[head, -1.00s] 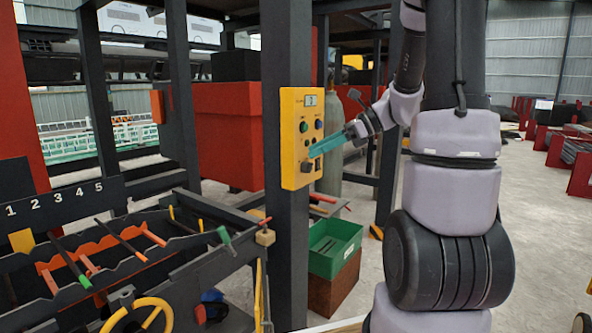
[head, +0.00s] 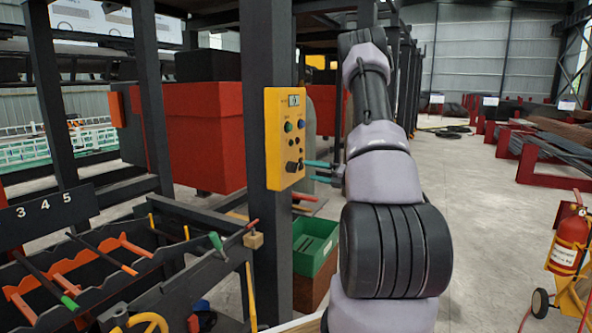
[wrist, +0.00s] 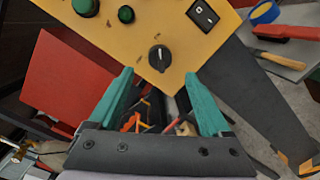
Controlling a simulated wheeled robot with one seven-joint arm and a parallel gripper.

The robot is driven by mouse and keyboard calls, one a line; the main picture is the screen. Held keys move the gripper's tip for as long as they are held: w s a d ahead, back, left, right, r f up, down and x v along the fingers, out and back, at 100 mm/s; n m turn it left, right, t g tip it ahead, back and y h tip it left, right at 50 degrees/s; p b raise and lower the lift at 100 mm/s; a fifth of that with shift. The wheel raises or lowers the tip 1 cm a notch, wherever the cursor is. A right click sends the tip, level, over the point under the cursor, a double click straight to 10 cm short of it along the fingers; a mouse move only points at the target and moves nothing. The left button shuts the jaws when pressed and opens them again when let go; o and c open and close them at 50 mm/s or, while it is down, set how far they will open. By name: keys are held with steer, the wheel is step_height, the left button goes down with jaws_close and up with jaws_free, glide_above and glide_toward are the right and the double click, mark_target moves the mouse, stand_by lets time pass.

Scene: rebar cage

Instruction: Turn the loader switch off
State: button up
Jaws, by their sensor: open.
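A yellow control box (head: 284,140) is fixed to a dark post in the head view, with a small display and green and blue buttons. A black rotary knob (head: 293,166) sits near its lower end. In the wrist view the knob (wrist: 160,57) has a pale pointer mark, and a black rocker switch (wrist: 203,14) sits farther up. The labels are too small to read, so I cannot tell which is the loader switch. My gripper (wrist: 159,76) is open and empty, its teal fingertips either side of the knob in the picture, apparently just short of it.
The dark post (head: 270,235) carries the box. A green bin (head: 315,247) stands below to the right. A rack with numbered slots and coloured bars (head: 120,265) is at lower left. A fire extinguisher (head: 570,243) stands at the right. The floor between is clear.

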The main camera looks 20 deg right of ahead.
mark_target(297, 168)
steer(key=x, duration=0.7)
jaws_close()
